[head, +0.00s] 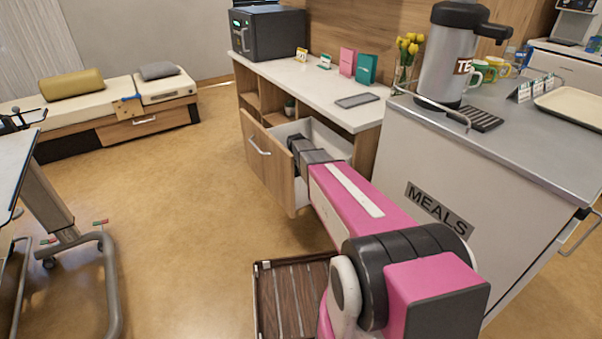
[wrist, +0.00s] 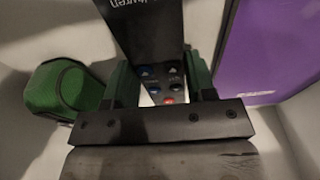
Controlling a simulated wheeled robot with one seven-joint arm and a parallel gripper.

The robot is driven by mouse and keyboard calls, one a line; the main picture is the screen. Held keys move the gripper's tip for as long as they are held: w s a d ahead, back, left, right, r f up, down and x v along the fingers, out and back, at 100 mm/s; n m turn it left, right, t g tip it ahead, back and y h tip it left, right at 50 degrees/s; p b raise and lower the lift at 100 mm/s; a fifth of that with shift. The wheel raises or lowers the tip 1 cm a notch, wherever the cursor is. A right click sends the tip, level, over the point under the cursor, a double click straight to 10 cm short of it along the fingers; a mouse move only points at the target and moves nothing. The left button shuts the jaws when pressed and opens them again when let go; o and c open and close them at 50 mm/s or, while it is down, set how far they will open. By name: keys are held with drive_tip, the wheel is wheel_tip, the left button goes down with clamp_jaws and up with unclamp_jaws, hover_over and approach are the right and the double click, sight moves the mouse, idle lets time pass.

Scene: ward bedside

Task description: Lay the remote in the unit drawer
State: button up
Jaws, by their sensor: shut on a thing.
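The remote (wrist: 157,35) is black with small coloured buttons and a red one. My gripper (wrist: 160,82) is shut on it, one green-padded finger on each side, in the wrist view. In the head view my gripper (head: 294,150) reaches down into the open unit drawer (head: 270,165), close behind its wooden front; the remote is hidden there. The wrist view shows the drawer's pale inside below. I cannot tell whether the remote touches the drawer floor.
In the drawer, a green rounded case (wrist: 65,88) lies left of the remote and a purple flat item (wrist: 262,45) right. The unit's white top (head: 310,80) overhangs behind. The grey MEALS trolley (head: 450,170) stands close on the right.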

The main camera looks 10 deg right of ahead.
sight(298, 174)
drive_tip(key=o, duration=1)
drive_tip(key=shift+f, duration=0.1)
drive_tip(key=shift+c, duration=0.2)
wheel_tip(298, 174, up, 12)
drive_tip(key=a, duration=0.1)
drive_tip(key=shift+s+a, duration=0.35)
